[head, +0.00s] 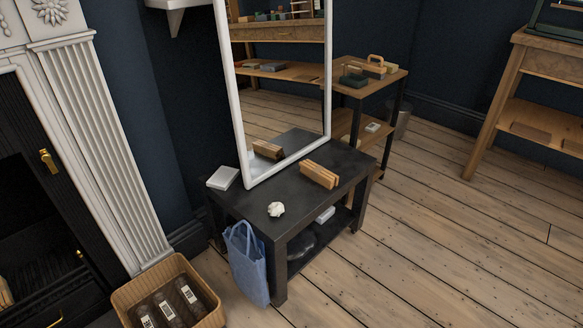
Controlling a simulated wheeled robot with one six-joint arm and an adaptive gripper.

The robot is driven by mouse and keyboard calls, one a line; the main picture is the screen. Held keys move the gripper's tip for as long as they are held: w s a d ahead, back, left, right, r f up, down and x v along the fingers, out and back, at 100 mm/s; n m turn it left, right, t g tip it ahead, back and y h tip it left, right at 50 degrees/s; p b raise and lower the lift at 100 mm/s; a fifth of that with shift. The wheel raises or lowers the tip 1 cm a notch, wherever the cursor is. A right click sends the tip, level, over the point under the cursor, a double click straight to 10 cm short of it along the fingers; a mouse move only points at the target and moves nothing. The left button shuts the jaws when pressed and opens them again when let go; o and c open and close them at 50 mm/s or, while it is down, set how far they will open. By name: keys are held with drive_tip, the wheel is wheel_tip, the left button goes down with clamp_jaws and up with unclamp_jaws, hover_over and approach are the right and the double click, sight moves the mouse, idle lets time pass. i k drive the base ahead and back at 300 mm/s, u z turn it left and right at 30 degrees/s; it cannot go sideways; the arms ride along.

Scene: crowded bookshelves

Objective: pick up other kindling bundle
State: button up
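A bundle of light wooden sticks (319,174), which looks like a kindling bundle, lies on the black low table (245,203) in front of the mirror. Its reflection shows in the mirror glass. A small tan thing (5,293) is cut off at the left edge by the dark fireplace; I cannot tell if it is kindling. My gripper is not in view.
A white-framed mirror (237,95) stands on the table. A white crumpled ball (276,209) and a flat white box (222,178) lie there too. A blue bag (247,262) hangs at its front. A wicker basket (127,293) holds dark labelled packages. Floor (430,240) at right is clear.

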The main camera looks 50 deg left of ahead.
sight(322, 176)
drive_tip(key=u, duration=0.95)
drive_tip(key=i, duration=0.85)
drive_tip(key=u, duration=0.9)
